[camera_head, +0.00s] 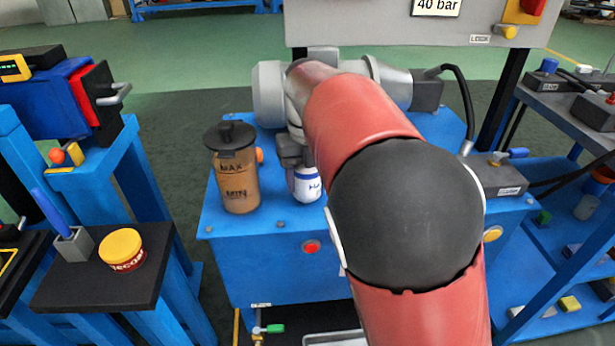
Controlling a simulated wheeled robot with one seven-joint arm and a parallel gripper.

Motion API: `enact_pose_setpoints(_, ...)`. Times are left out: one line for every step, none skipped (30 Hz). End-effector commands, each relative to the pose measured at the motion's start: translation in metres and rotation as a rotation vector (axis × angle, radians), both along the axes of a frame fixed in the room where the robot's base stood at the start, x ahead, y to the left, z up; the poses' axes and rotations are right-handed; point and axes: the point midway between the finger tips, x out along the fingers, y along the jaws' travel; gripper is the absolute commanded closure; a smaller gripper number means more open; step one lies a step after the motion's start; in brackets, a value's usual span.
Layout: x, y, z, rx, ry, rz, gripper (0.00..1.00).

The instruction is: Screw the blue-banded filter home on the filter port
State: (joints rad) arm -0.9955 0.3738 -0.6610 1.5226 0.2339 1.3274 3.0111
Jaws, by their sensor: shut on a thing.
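The blue-banded filter (308,190) is a white canister with a blue band and dark lettering. It is upright over the blue bench, directly below a dark grey block that looks like the filter port (290,152). My gripper (301,182) is at the filter, mostly hidden behind my red arm, and is shut on it. The filter's right side and top are partly covered. Whether its thread is seated against the port cannot be seen.
An amber reservoir with a black cap (237,175) stands close left of the filter. A grey motor (268,95) is behind. A gauge panel (420,28) rises at the back. A left stand holds a yellow-lidded tin (122,250). The bench's front left (250,245) is clear.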

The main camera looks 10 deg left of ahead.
Motion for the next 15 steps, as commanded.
enact_pose_setpoints(-0.0023,0.0051,-0.0036,-0.001,0.007,-0.01,0.78)
enact_pose_setpoints(-0.0022,0.0048,-0.0038,-0.001,0.009,-0.022,0.78)
enact_pose_setpoints(-0.002,0.0045,-0.0041,-0.002,0.008,-0.037,0.78)
enact_pose_setpoints(-0.0022,0.0048,-0.0042,-0.002,0.008,-0.048,0.78)
enact_pose_setpoints(-0.0022,0.0047,-0.0038,-0.002,0.006,-0.058,0.78)
enact_pose_setpoints(-0.0024,0.0048,-0.0029,-0.001,0.004,-0.073,0.78)
enact_pose_setpoints(-0.0025,0.0049,-0.0022,-0.001,0.002,-0.084,0.78)
enact_pose_setpoints(-0.0027,0.005,-0.0024,-0.001,0.002,-0.097,0.78)
enact_pose_setpoints(-0.0022,0.0043,-0.004,-0.004,0.006,-0.121,0.78)
enact_pose_setpoints(-0.002,0.004,-0.0044,-0.006,0.006,-0.137,0.78)
enact_pose_setpoints(-0.002,0.004,-0.0041,-0.004,0.006,-0.151,0.78)
enact_pose_setpoints(-0.0022,0.0039,-0.004,-0.004,0.006,-0.167,0.78)
enact_pose_setpoints(-0.0022,0.0038,-0.0035,-0.003,0.006,-0.178,0.78)
enact_pose_setpoints(-0.0024,0.0039,-0.003,-0.003,0.005,-0.185,0.78)
enact_pose_setpoints(-0.0023,0.004,-0.0028,-0.001,0.004,-0.193,0.78)
